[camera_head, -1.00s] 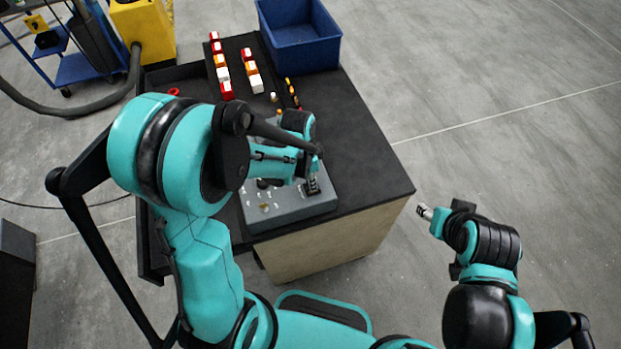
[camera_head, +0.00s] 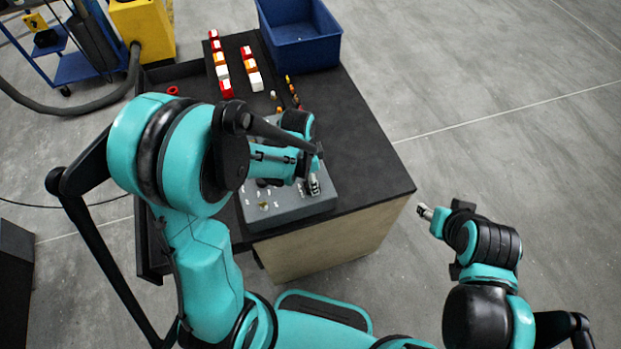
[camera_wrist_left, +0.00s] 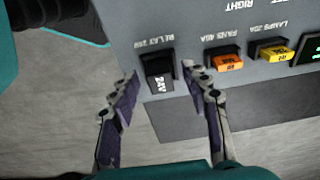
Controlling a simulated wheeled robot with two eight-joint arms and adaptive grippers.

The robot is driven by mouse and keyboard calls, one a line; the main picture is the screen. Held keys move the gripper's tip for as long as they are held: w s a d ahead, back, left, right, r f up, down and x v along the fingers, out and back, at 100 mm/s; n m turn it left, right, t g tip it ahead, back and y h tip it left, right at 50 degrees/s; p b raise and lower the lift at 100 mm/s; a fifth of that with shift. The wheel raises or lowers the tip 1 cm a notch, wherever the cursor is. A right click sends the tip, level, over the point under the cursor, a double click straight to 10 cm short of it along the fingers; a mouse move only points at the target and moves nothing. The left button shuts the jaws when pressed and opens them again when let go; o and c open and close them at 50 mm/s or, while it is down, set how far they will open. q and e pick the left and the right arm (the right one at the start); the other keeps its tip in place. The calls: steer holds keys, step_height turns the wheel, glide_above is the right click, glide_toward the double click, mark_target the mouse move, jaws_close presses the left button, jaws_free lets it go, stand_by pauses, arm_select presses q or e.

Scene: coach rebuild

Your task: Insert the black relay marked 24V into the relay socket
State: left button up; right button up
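The black relay (camera_wrist_left: 159,84), marked 24V, sits upright at the RELAY 24V position of the grey panel (camera_wrist_left: 190,20). The relay socket beneath it is hidden by the relay. My left gripper (camera_wrist_left: 160,76) is open, with one fingertip on each side of the relay and a visible gap on both sides. In the head view my left gripper (camera_head: 312,184) is over the right front part of the panel box (camera_head: 285,209), and the relay is hard to make out there. My right gripper (camera_head: 425,212) is off to the right, away from the table; its finger opening is too small to judge.
An orange fuse (camera_wrist_left: 228,62) and a yellow fuse (camera_wrist_left: 272,51) sit beside the relay on the panel. A blue bin (camera_head: 300,45) stands at the back of the black tabletop (camera_head: 365,150). Several red, orange and white blocks (camera_head: 222,72) lie behind the panel. The tabletop's right side is clear.

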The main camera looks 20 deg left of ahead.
arm_select(q)
step_height(320, 180, up, 12)
steer(key=a, duration=0.1)
steer(key=s+a+f+n+t+b, duration=0.1)
steer(key=s+f+n+t+b, duration=0.2)
steer(key=s+n+b, duration=0.2)
steer(key=s+a+f+n+t+y+b, duration=0.1)
steer(key=s+a+f+n+t+b, duration=0.1)
steer(key=s+n+b, duration=0.3)
steer(key=shift+a+f+n+t, duration=0.15)
steer(key=shift+f+n+t, duration=0.35)
steer(key=shift+n+t, duration=0.15)
arm_select(e)
step_height(320, 180, down, 10)
arm_select(q)
steer(key=shift+c, duration=1.2)
arm_select(e)
steer(key=shift+c, duration=1.2)
arm_select(q)
steer(key=shift+s+a, duration=0.1)
steer(key=shift+c, duration=0.4)
arm_select(e)
steer(key=shift+a, duration=0.1)
steer(key=shift+c, duration=0.4)
